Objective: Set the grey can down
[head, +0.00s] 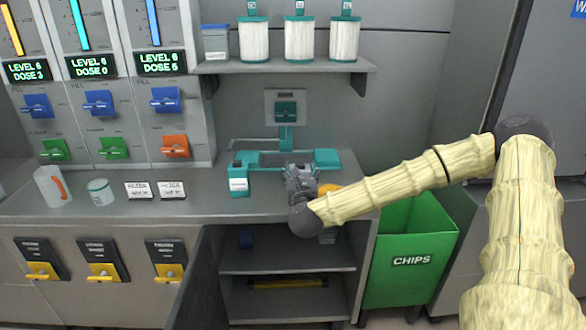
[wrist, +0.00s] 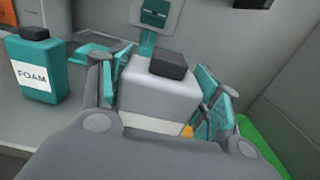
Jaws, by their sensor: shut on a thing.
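The grey can (wrist: 158,92) is a blocky light-grey container with a dark cap, seen in the wrist view between the teal finger pads. My gripper (head: 300,176) is shut on it, over the front part of the counter (head: 215,205), and it also shows in the wrist view (wrist: 163,75). In the head view my gripper and arm hide most or all of the can. The can's base is hidden, so I cannot tell whether it touches the counter.
A teal FOAM can (wrist: 34,75) stands left of my gripper, also in the head view (head: 239,180). A teal wall fixture (head: 286,139) is behind. Something yellow (head: 329,188) lies just right. An open cabinet (head: 285,267) is below, and a green CHIPS bin (head: 410,250) stands right.

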